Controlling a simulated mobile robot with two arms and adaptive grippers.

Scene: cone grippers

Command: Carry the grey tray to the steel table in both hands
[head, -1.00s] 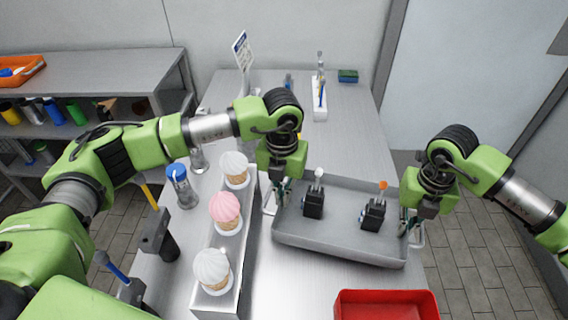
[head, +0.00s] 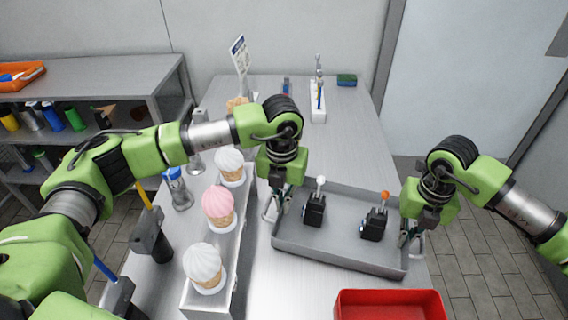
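The grey tray (head: 345,258) is in the head view, right of centre, over the steel table (head: 347,135). Two black holders stand in it, one with a white-tipped item (head: 314,208) and one with an orange-tipped item (head: 375,222). My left gripper (head: 277,208) is at the tray's left end. My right gripper (head: 411,240) is at its right end. Both grippers' fingers are at the tray's end handles and seem closed on them, though the fingers are small and partly hidden. I cannot tell whether the tray touches the tabletop.
A rack of ice cream cones (head: 217,208) stands left of the tray. A red bin (head: 388,305) is close in front of it. A white holder (head: 318,112), a green-blue sponge (head: 347,80) and a sign (head: 241,57) are at the back. The tabletop behind the tray is clear.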

